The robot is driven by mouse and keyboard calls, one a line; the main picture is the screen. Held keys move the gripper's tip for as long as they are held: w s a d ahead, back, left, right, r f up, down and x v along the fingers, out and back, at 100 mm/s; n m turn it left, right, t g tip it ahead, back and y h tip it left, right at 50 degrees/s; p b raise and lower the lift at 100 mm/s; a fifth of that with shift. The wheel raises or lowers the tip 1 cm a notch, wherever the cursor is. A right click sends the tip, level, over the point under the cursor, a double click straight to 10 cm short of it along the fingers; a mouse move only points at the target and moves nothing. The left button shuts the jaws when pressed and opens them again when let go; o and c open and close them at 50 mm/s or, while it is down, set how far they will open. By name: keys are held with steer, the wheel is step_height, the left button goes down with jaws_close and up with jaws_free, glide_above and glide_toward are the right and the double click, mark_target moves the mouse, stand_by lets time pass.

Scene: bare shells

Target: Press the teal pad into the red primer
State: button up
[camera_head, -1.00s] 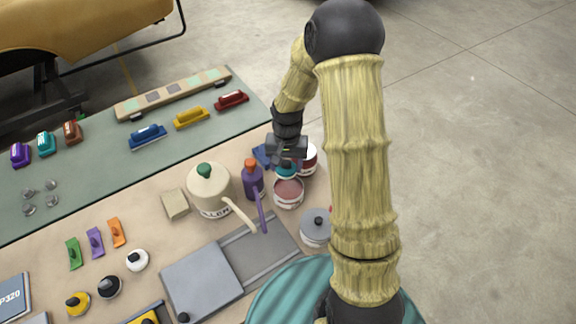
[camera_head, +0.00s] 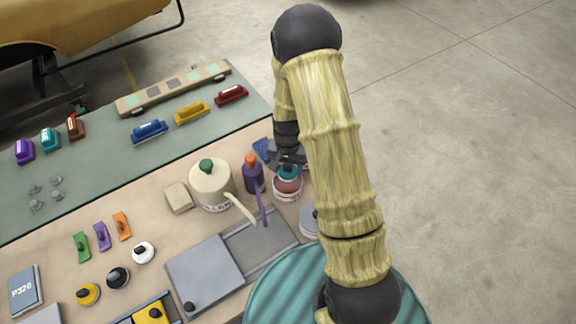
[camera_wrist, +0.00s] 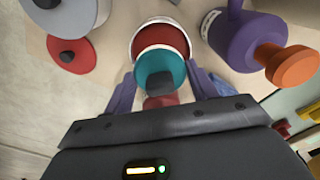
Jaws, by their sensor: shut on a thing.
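The teal pad (camera_wrist: 155,72) is a round disc with a dark knob, and my gripper (camera_wrist: 160,93) is shut on it, its purple fingers either side. In the head view the pad (camera_head: 289,171) sits over the far part of an open white tin of red primer (camera_head: 287,187). In the wrist view the red primer (camera_wrist: 165,36) shows beyond the pad, which overlaps the tin's near part. Whether the pad touches the primer cannot be told. My gripper in the head view (camera_head: 288,160) is partly hidden by the arm.
A purple bottle with an orange cap (camera_head: 253,176) stands close left of the tin, with a cream can (camera_head: 211,187) beyond it. A grey lidded tin (camera_wrist: 62,18) and a red pad (camera_wrist: 73,56) lie on the other side. A grey tray (camera_head: 206,272) is nearer me.

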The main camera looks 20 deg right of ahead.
mark_target(288, 183)
steer(key=shift+f+b, duration=1.4)
steer(key=shift+f, duration=0.9)
steer(key=shift+w, duration=0.1)
steer(key=shift+f, duration=0.4)
steer(key=shift+b, duration=0.35)
steer(key=shift+r+p, duration=2.6)
steer(key=shift+r, duration=0.9)
steer(key=shift+f, duration=0.1)
